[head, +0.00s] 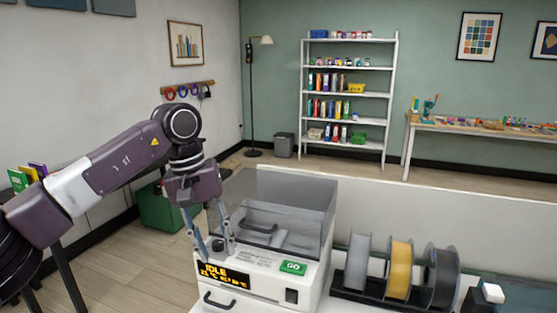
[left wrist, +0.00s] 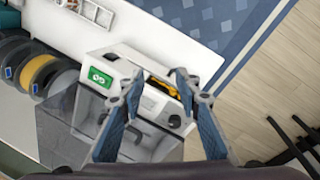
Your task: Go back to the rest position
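My left gripper (head: 216,248) hangs over the front left part of a white machine (head: 262,285), fingers pointing down. In the left wrist view its two fingers (left wrist: 160,80) stand apart with nothing between them, so it is open and empty. The machine has a clear raised cover (head: 297,200), a display (head: 224,275) reading IDLE and a green GO button (head: 293,268). A dark knob (left wrist: 174,121) shows on its top in the left wrist view. I cannot tell whether the fingers touch the machine. My right gripper is not in view.
Grey, yellow (head: 400,268) and black spools stand in a rack right of the machine. A low white partition (head: 430,215) runs behind. A green bin (head: 160,208) stands on the floor at left. A shelf (head: 347,95) and workbench (head: 480,128) are far back.

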